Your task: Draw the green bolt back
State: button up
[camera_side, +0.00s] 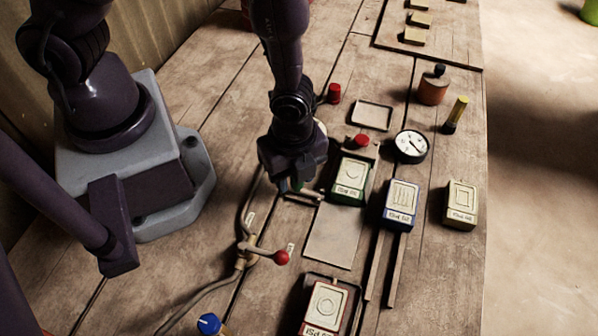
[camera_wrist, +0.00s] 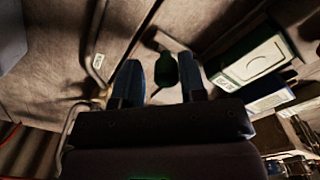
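My gripper (camera_side: 291,186) points down beside the left side of a green-edged press block (camera_side: 350,178). In the wrist view my gripper's two blue fingers (camera_wrist: 160,82) stand apart, open. A dark green knob (camera_wrist: 166,68), which looks like the green bolt's handle, shows between the fingertips. A gap shows on its left; on its right it is close to the finger, and I cannot tell whether they touch. In the side view my gripper hides the knob; a short pale bar (camera_side: 306,197) shows beside the fingers. The green block also shows in the wrist view (camera_wrist: 258,65).
A blue-edged block (camera_side: 400,203) on rails and a cream block (camera_side: 461,205) stand to the right. A red-edged block (camera_side: 326,306) is at the front. A red-knobbed valve lever (camera_side: 281,257) and pipes lie front left. A dial gauge (camera_side: 411,146) stands behind. A bare plate (camera_side: 331,236) lies in front.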

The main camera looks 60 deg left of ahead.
aim_at(291, 188)
jog(key=shift+o, duration=0.7)
jog(key=shift+d, duration=0.1)
jog(key=shift+w, duration=0.1)
jog(key=shift+r, duration=0.2)
notch_tip(291, 188, up, 13)
jog(key=shift+f, duration=0.2)
jog(key=s+a+r+n+t, duration=0.1)
jog(key=a+r+n+t, duration=0.2)
jog(key=a+r+n, duration=0.4)
jog(key=s+a+r+n+t, duration=0.2)
jog(key=a+r+n, duration=0.4)
jog(key=r+n, duration=0.5)
jog(key=shift+s+a+r+t, duration=0.2)
jog(key=shift+s+a+t, duration=0.05)
jog(key=shift+a+t, duration=0.15)
